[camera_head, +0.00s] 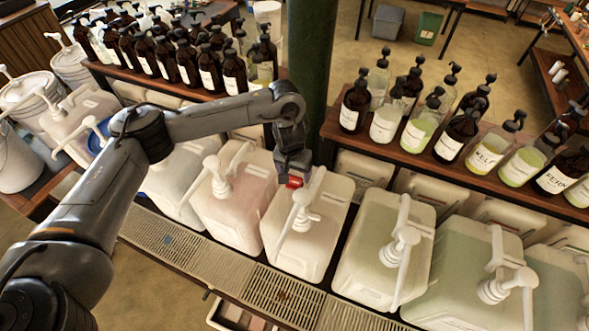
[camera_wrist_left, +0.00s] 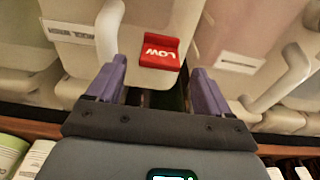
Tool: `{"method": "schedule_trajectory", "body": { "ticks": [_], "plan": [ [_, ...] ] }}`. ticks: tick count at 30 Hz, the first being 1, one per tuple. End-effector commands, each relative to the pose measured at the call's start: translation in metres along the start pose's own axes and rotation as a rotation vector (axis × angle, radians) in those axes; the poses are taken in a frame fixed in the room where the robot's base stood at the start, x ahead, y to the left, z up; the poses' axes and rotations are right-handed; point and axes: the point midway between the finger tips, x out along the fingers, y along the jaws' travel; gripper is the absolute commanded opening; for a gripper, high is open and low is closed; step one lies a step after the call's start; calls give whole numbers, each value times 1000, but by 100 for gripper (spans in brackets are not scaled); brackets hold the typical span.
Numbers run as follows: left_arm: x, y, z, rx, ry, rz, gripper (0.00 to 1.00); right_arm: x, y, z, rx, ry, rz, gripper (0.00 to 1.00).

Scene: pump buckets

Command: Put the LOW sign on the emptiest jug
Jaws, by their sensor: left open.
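The red LOW sign (camera_wrist_left: 159,52) sits at the back edge of a pale jug (camera_head: 305,238), near its left corner in the head view. Its lettering is upside down in the left wrist view. My left gripper (camera_head: 293,171) is over the back of this jug. Its purple fingers (camera_wrist_left: 157,78) are apart, with the sign ahead between them and nothing held. A pinkish jug (camera_head: 238,205) stands left of it. A pale green jug (camera_head: 384,260) and a greener jug (camera_head: 455,270) stand right. Exact liquid levels are hard to tell. My right gripper is not in view.
White pumps, such as one pump (camera_head: 302,205), rise from the jugs. Pump bottles crowd the raised back shelf (camera_head: 400,150) and the left shelf. A green post (camera_head: 312,60) stands behind my gripper. A drip grate (camera_head: 285,297) runs along the front.

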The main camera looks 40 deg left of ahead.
Motion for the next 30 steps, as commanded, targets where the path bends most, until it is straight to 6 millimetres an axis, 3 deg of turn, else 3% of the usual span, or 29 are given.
{"method": "schedule_trajectory", "body": {
  "ticks": [6,12,19,30],
  "plan": [
    [-33,1,-2,4,8,1,80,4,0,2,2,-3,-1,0],
    [-54,1,-1,3,5,1,80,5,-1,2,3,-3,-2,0],
    [-65,0,0,2,3,0,80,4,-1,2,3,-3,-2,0],
    [-67,0,0,2,2,0,80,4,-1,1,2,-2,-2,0]
  ]
}}
